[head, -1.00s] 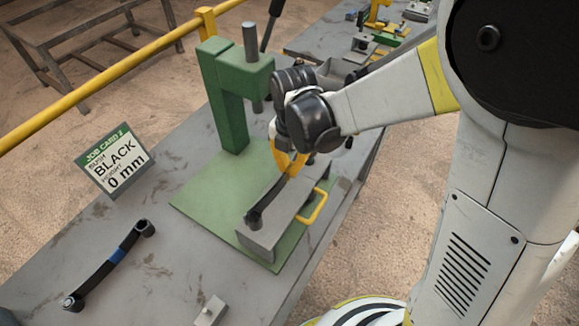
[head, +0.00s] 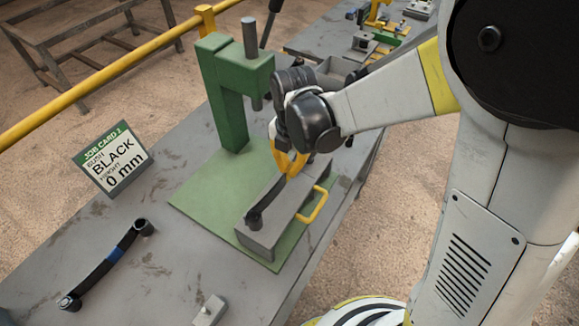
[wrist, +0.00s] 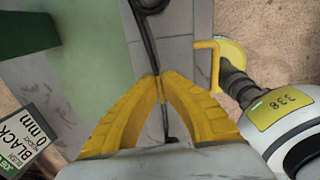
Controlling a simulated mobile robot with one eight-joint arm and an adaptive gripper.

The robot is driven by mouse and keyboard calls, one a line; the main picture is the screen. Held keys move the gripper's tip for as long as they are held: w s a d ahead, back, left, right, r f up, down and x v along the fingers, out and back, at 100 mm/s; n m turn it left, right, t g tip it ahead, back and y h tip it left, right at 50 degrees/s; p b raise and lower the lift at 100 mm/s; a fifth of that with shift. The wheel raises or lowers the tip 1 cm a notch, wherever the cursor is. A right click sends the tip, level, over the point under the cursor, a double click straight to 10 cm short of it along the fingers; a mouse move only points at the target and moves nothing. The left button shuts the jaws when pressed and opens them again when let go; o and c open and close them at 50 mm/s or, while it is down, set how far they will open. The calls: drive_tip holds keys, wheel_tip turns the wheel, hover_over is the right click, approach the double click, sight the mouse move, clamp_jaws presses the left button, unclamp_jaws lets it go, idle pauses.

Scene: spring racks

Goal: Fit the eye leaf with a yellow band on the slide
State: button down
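A dark eye leaf (head: 267,200) lies lengthwise along the top of the grey slide block (head: 268,235), which has a yellow handle (head: 315,206). Its near eye is at the slide's front end; I cannot tell whether it is fully seated. My gripper (head: 289,172) is over the slide with its yellow fingers closed on the leaf. In the wrist view the fingertips (wrist: 160,80) meet around the leaf (wrist: 150,45), and its strip continues behind them. No yellow band shows on it; the fingers cover its middle. The far eye is hidden in the head view.
The slide sits on a green base plate (head: 205,195) beside a green press (head: 228,105). A blue-banded leaf (head: 108,262) lies on the bench at left. A job card (head: 114,160) reads BLACK, 0 mm. A small grey block (head: 209,311) is at the near edge.

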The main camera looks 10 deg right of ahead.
sight(290, 166)
drive_tip(key=shift+f+b, duration=1)
drive_tip(key=shift+f, duration=0.2)
drive_tip(key=c, duration=1)
unclamp_jaws()
drive_tip(key=shift+r+p, duration=2.55)
drive_tip(key=shift+r, duration=1)
